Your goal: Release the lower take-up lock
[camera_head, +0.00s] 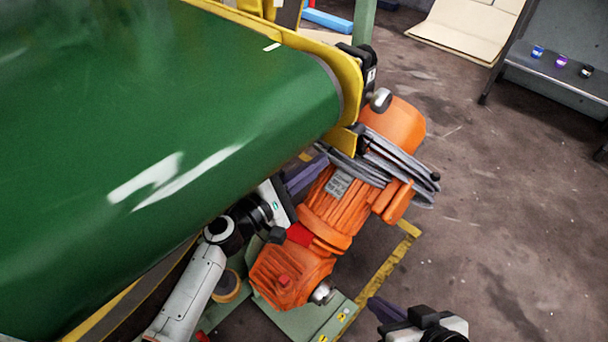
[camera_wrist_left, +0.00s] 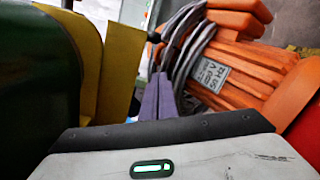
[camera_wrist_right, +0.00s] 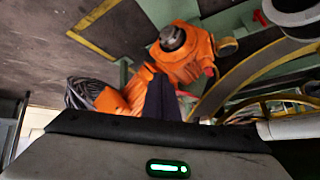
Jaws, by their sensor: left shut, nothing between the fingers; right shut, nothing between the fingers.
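I cannot pick out the lower take-up lock for sure. A black bracket with a pale round knob (camera_head: 380,99) sits at the far corner of the green belt's yellow end frame (camera_head: 345,75). My left gripper (camera_head: 312,170) is shut and empty, between the belt's end and the orange motor (camera_head: 335,205). Its purple fingers (camera_wrist_left: 158,98) point towards the grey cables (camera_wrist_left: 180,45) in the left wrist view, with the yellow frame to their left. My right gripper (camera_head: 378,308) is shut and empty at the bottom, right of the motor's base. Its dark fingers (camera_wrist_right: 162,98) overlap the motor in the right wrist view.
The green belt (camera_head: 150,130) fills the left side. A coil of grey cable (camera_head: 375,165) hangs over the motor. A dark shelf (camera_head: 560,75) with small items stands at the far right. The floor (camera_head: 500,200) right of the motor is clear.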

